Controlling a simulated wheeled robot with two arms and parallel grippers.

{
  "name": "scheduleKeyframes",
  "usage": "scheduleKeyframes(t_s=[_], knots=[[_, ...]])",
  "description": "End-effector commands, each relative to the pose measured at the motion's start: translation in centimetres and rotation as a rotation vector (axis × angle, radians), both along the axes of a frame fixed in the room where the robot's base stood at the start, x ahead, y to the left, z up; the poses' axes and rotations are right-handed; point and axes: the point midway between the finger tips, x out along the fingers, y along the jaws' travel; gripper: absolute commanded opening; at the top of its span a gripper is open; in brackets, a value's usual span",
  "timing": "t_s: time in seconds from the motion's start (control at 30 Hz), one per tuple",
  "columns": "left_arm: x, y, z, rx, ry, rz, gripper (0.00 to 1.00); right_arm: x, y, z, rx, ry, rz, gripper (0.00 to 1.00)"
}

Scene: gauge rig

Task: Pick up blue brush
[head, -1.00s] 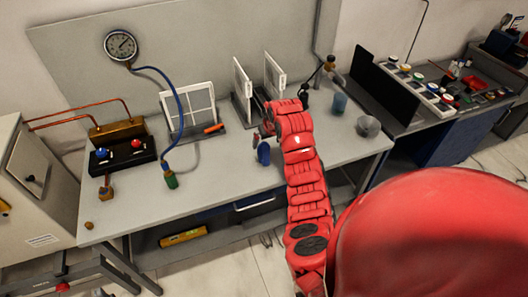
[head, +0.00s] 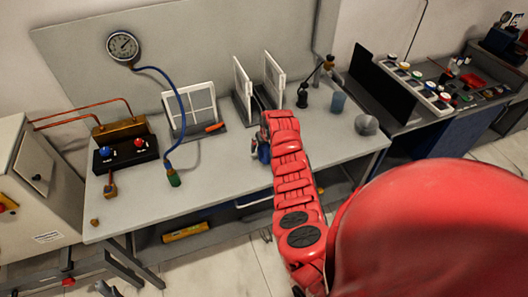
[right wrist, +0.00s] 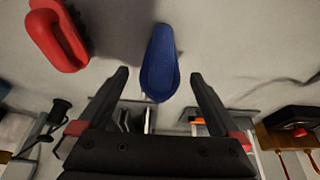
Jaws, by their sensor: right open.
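The blue brush (right wrist: 160,55) lies on the grey worktable. In the right wrist view it is a long blue shape, its near end between the tips of my right gripper (right wrist: 159,76). The gripper is open, one black finger on each side, and I see no contact. In the head view only a small blue part of the brush (head: 264,153) shows beside my red right arm, which covers much of that spot. My left gripper is not in view.
A red looped object (right wrist: 58,38) lies left of the brush in the right wrist view. A gauge (head: 122,46) with a blue hose is at the left.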

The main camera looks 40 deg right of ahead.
Motion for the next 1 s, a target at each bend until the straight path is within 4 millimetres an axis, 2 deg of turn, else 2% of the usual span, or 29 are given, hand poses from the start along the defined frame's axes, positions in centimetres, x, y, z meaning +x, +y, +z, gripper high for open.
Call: scheduleKeyframes(t_s=[0.03, 0.07, 0.5, 0.6, 1.0], knots=[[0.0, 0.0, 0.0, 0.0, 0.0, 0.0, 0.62, 0.01, 0.0, 0.01, 0.0, 0.0, 0.0, 1.0], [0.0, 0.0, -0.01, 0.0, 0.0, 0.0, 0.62, 0.01, 0.0, 0.02, 0.0, 0.0, 0.0, 0.94], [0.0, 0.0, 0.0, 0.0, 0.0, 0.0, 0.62, 0.05, 0.0, 0.07, 0.0, -0.002, 0.0, 0.15], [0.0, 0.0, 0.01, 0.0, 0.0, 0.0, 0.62, 0.05, -0.01, 0.1, 0.0, -0.002, 0.0, 0.0], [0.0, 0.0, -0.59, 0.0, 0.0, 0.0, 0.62, 0.2, -0.08, 0.62, -0.002, -0.007, 0.001, 0.0]])
